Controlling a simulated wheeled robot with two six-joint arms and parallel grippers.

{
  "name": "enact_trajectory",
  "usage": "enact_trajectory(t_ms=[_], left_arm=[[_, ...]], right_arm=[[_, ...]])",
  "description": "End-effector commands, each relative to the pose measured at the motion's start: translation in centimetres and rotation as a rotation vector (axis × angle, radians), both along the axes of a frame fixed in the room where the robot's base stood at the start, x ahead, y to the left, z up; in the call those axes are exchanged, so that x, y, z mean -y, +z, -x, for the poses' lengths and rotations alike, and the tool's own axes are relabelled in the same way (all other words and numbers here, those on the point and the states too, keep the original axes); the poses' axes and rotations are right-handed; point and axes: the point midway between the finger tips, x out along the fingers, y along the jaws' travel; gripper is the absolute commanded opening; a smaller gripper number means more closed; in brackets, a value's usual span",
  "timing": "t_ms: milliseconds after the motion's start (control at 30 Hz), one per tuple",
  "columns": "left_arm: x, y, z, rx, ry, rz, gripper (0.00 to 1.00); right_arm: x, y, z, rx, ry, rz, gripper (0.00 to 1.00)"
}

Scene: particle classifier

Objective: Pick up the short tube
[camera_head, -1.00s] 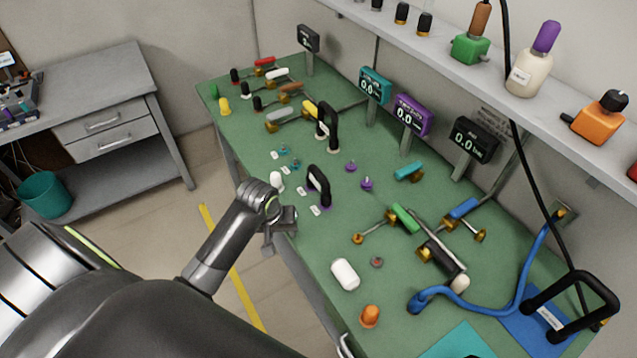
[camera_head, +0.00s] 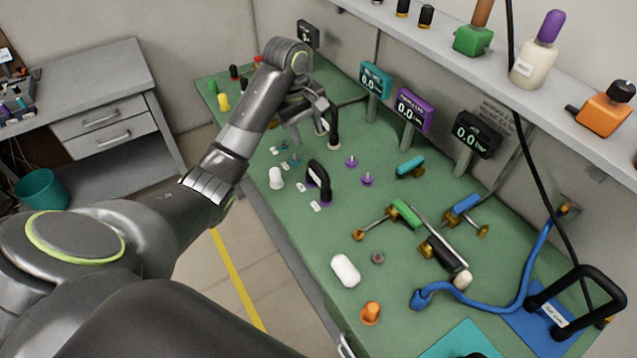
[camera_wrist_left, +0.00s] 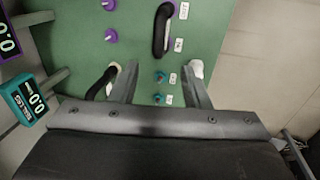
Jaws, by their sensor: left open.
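Two short black arched tubes stand on the green bench, and I cannot tell which one is named. One arched tube (camera_head: 319,177) is near the front edge by white labels; it also shows ahead of the fingers in the left wrist view (camera_wrist_left: 161,30). The other arched tube (camera_head: 334,128) is farther back, partly hidden by my gripper; it shows beside the left finger in the left wrist view (camera_wrist_left: 99,84). My left gripper (camera_head: 311,134) is open and empty above the bench. In the left wrist view its fingertips (camera_wrist_left: 163,80) frame small teal fittings (camera_wrist_left: 160,77). My right gripper is out of view.
A white knob (camera_head: 276,178) stands near the bench's front edge. Purple fittings (camera_head: 367,179), a teal-handled valve (camera_head: 410,166) and a blue hose (camera_head: 480,298) lie to the right. Display posts (camera_head: 375,80) line the back below a shelf (camera_head: 450,60).

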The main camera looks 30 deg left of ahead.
Motion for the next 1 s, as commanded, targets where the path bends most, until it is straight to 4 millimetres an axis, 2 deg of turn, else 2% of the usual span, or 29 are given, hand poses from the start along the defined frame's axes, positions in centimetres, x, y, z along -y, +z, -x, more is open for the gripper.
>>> enact_trajectory(t_ms=[33, 700, 767, 1000], left_arm=[[0.1, -1.2, -0.1, 0.001, -0.001, 0.0, 0.42], [0.8, -8.2, -1.4, 0.002, -0.002, 0.0, 0.42], [1.0, -8.7, -1.4, -0.001, -0.002, 0.002, 0.42], [1.1, -10.3, -1.8, 0.0, -0.001, 0.001, 0.42]], right_arm=[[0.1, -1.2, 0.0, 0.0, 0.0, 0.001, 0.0], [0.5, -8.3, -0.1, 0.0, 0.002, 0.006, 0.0], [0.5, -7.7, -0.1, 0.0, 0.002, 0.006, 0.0], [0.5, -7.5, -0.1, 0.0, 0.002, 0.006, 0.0]])
